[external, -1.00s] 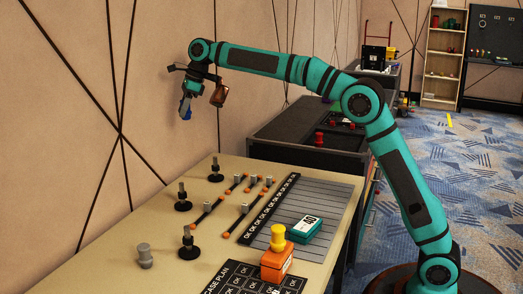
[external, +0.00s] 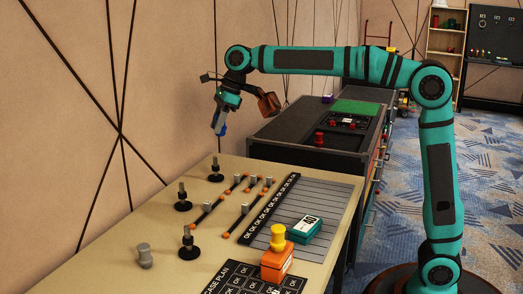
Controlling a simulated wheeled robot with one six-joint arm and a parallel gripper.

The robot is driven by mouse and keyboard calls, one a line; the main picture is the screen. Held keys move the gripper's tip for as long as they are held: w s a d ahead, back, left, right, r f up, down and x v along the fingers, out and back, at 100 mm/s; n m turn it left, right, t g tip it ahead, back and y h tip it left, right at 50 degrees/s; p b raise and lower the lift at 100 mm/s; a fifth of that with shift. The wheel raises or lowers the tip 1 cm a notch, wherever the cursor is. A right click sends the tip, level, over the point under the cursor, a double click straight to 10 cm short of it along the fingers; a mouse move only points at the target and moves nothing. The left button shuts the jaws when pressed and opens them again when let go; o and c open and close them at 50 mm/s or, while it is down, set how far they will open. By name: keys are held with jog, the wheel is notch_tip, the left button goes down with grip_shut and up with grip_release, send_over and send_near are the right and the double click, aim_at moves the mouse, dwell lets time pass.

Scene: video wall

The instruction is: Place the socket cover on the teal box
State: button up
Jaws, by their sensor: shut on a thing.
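My gripper (external: 220,122) is in the air above the far end of the beige table, left of the dark cabinet. It is shut on a small blue piece that hangs below it; I cannot tell for sure that this is the socket cover. The teal box (external: 298,235) with a white label lies on the grey slatted panel, at the right of the table. Its top has nothing on it. My gripper is well above and to the far left of the box.
An orange box (external: 275,266) with a yellow knob (external: 278,237) on it stands just in front of the teal box. Black-based posts (external: 188,245), orange-tipped rods (external: 242,217) and a grey piece (external: 145,256) stand or lie on the left. A dark cabinet (external: 285,130) is behind the table.

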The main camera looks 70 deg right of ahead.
jog(key=s+a+f, duration=0.2)
jog(key=s, duration=0.5)
jog(key=s+a+f, duration=0.1)
jog(key=s+f, duration=0.2)
jog(key=s, duration=0.5)
send_over(299, 226)
jog(key=s+d, duration=0.1)
jog(key=d, duration=0.1)
notch_tip(299, 226, down, 8)
jog(key=shift+n, duration=0.4)
jog(key=f, duration=0.5)
jog(key=shift+s+a, duration=0.15)
jog(key=shift+a, duration=0.05)
jog(key=shift+f, duration=2.3)
jog(key=shift+f, duration=0.1)
jog(key=o, duration=1)
jog(key=shift+c, duration=0.2)
jog(key=v, duration=1.2)
